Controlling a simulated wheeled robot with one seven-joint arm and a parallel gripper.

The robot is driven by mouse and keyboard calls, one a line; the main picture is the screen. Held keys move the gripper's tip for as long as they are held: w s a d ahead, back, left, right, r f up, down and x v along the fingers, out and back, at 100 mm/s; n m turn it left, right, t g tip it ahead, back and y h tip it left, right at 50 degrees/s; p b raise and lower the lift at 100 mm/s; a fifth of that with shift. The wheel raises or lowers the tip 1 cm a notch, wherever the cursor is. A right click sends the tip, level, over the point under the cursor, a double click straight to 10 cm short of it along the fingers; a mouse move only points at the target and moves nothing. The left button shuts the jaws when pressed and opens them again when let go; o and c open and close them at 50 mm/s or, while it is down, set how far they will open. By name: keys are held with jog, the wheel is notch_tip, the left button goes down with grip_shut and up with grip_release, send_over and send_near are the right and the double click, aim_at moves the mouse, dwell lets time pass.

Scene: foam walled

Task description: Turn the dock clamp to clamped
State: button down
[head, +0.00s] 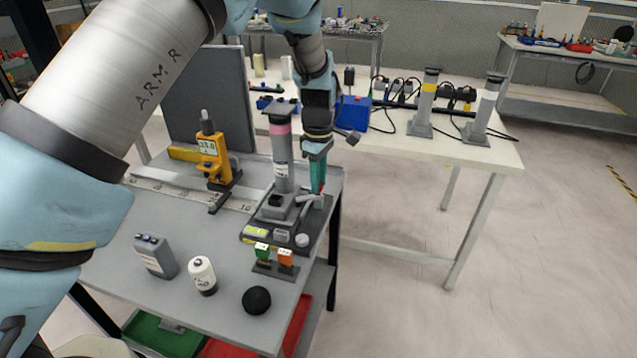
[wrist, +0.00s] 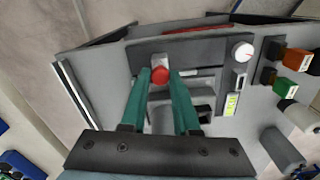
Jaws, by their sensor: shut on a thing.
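The dock (head: 312,232) is a dark base at the right edge of the grey bench. A grey post with a pink band (head: 281,150) stands upright in it. My gripper (head: 318,188) points down at the dock's far right part, beside the post. In the wrist view my gripper (wrist: 160,74) has its green fingers on either side of a red knob (wrist: 161,75), shut on it. The knob seems to belong to the clamp lever, whose pale bar (head: 308,198) shows beside my fingertips. The fingers partly hide the lever, and its exact setting is unclear.
The dock front carries a yellow label (head: 255,232) and a round white dial (head: 302,240). Green and orange blocks (head: 274,256) stand in front.

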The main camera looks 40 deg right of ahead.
jog(key=shift+d+m+b, duration=0.1)
jog(key=shift+m+b, duration=0.25)
jog(key=shift+m, duration=1.25)
jog(key=c, duration=0.7)
grip_release()
jog(key=shift+o, duration=0.2)
jog(key=shift+r, duration=0.15)
notch_tip(320, 180, up, 11)
jog(key=b, duration=0.3)
jog(key=shift+f, duration=0.2)
jog(key=shift+s, duration=0.15)
